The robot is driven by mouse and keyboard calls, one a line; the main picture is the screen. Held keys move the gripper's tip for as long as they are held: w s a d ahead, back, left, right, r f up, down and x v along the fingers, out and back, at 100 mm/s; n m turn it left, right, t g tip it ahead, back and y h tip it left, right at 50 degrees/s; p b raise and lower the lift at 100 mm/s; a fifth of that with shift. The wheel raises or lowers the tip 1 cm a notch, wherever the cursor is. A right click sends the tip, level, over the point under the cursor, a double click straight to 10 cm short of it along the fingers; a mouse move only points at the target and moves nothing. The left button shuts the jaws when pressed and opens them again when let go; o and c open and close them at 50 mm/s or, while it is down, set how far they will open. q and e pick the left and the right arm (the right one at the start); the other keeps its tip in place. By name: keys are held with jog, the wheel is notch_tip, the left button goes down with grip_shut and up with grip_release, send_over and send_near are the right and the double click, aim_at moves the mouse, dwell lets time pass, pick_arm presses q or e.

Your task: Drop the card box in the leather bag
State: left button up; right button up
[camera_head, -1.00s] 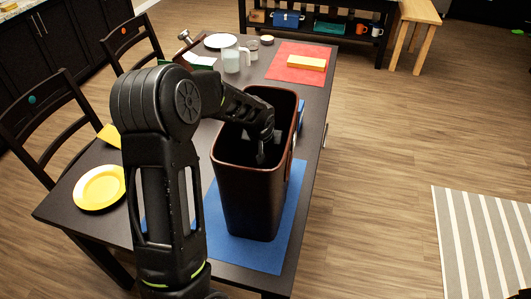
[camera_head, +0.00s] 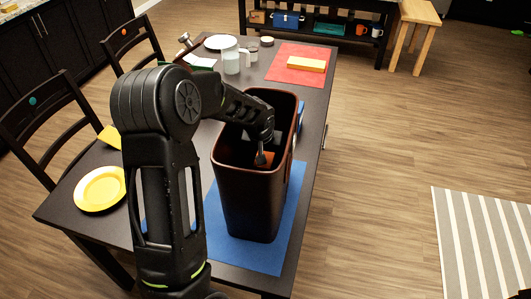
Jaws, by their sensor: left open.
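The leather bag (camera_head: 250,205) is a tall, dark brown, open-topped container standing upright on a blue mat on the table. My left arm comes in from the left and bends down over its rim. My left gripper (camera_head: 264,152) is inside the mouth of the bag, small and partly in shadow, with its jaws open. An orange-brown patch (camera_head: 267,158) shows beside the fingertips inside the bag. It may be the card box, but I cannot tell for certain. The bottom of the bag is hidden. My right gripper is not in view.
A blue mat (camera_head: 287,240) lies under the bag. A yellow plate (camera_head: 100,188) is at left. A red mat (camera_head: 290,77) with a yellow block (camera_head: 306,65), a glass pitcher (camera_head: 231,62) and a white plate (camera_head: 220,42) are farther back. Chairs line the table's left side.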

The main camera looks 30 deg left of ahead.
pick_arm(q)
jog(key=shift+s+r, duration=0.1)
jog(key=shift+r, duration=0.5)
jog(key=b+v, duration=0.2)
jog(key=v, duration=0.9)
jog(key=shift+s, duration=0.2)
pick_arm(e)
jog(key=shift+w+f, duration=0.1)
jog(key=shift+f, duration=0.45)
pick_arm(q)
jog(key=shift+d, duration=0.1)
